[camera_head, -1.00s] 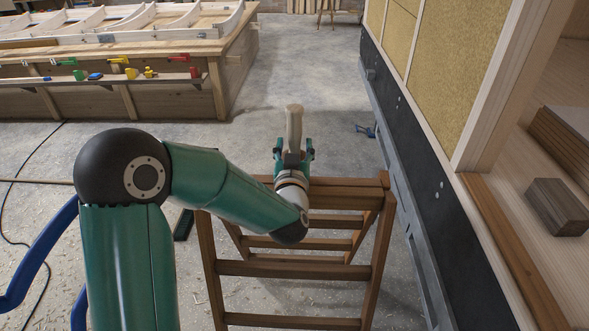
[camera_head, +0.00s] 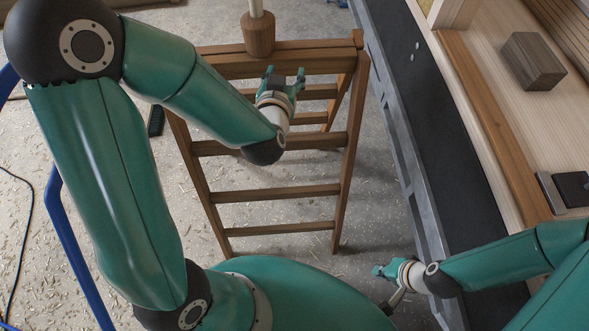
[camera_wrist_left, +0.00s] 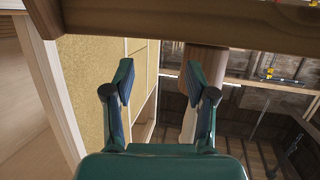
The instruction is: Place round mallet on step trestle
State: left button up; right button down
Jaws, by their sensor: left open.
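The round mallet (camera_head: 259,35) stands upright on the top of the step trestle (camera_head: 310,61), dark head down, pale handle up. The handle's upper end is cut off by the frame. My left gripper (camera_head: 283,76) is open and empty, on the near side of the top rail, a little right of the mallet and apart from it. In the left wrist view its spread fingers (camera_wrist_left: 159,80) show, with the mallet (camera_wrist_left: 208,62) partly behind the right finger and the trestle's top rail (camera_wrist_left: 180,20) across the top. My right gripper (camera_head: 382,271) is low at right; its jaws are too small to judge.
A wooden ledge with a dark block (camera_head: 533,61) and a dark metal side wall (camera_head: 430,110) run along the right. A small dark object (camera_head: 156,120) lies on the floor left of the trestle. Open floor with shavings (camera_head: 90,150) lies left.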

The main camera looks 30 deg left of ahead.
pick_arm(q)
jog(key=s+d+f+m+g+h, duration=0.1)
jog(key=s+d+f+g+h, duration=0.25)
jog(key=f, duration=0.75)
jog(key=s+d+f+m+g+h, duration=0.1)
jog(key=s+d+f+g+h, duration=0.3)
jog(key=f, duration=0.8)
jog(key=s+d+f+g, duration=0.3)
jog(key=s+f, duration=0.1)
jog(key=s, duration=0.3)
jog(key=s+d+f+g+h, duration=0.1)
jog(key=s+d+f+g, duration=0.2)
jog(key=s, duration=0.3)
jog(key=shift+s+f, duration=0.35)
jog(key=shift+f, duration=0.45)
